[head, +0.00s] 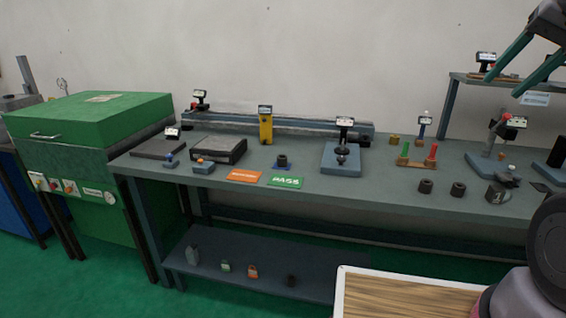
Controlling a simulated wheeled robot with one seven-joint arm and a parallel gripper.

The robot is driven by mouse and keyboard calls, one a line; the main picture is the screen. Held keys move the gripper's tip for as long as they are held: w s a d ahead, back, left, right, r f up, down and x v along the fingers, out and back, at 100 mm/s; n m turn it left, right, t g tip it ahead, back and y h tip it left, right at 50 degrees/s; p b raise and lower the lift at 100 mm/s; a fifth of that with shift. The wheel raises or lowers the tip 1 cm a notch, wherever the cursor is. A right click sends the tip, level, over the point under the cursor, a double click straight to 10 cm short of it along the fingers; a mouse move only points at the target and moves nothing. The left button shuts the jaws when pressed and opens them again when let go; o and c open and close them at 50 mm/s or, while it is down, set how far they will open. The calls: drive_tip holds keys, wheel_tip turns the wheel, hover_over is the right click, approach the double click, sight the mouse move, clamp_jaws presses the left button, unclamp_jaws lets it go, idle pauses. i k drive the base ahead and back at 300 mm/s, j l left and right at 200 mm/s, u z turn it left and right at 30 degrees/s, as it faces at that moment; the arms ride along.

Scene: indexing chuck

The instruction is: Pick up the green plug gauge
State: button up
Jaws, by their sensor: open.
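The grey workbench (240,187) also holds a dial stand (341,158) left of the holder, dark rings (426,186) in front, and another stand (490,150) to the right. A raised shelf (470,78) is behind. A wood-topped surface (400,295) is at the bottom.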

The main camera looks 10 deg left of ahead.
sight(406, 145)
drive_tip(key=i+l, duration=0.15)
drive_tip(key=i, duration=0.45)
drive_tip(key=i+l, duration=0.15)
drive_tip(key=i, duration=0.45)
